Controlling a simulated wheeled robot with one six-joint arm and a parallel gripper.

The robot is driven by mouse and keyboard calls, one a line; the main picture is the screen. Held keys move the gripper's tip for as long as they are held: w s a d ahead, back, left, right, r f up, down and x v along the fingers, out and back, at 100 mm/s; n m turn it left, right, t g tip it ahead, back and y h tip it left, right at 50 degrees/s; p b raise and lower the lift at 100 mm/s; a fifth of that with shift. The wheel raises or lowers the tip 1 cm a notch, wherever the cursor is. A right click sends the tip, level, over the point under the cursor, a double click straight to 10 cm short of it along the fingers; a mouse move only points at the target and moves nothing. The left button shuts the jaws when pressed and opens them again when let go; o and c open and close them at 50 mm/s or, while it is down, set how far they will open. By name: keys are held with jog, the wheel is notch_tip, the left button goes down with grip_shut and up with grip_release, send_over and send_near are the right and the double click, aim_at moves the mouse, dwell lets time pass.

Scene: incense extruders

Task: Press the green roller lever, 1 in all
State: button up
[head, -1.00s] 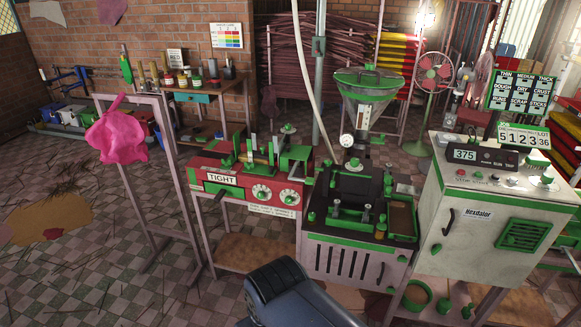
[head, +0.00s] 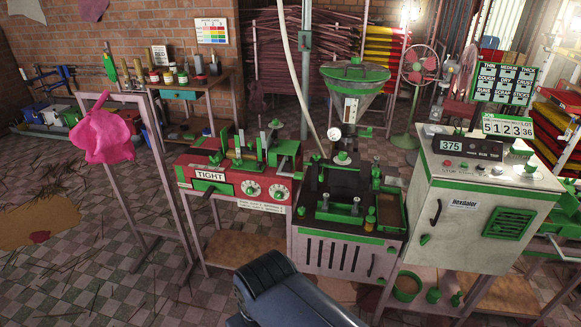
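The red machine (head: 225,203) with the "TIGHT" label stands left of centre in the head view. I cannot tell for certain which part is the green roller lever. My arm, dark blue-grey, shows at the bottom centre, apart from the machines. My gripper is not in view.
A black-topped press (head: 350,225) with a green-rimmed hopper (head: 357,75) stands right of the red machine. A white cabinet (head: 455,225) is further right. A pink cloth (head: 103,138) hangs on a frame at left. The tiled floor (head: 110,280) in front is mostly clear, with scattered sticks.

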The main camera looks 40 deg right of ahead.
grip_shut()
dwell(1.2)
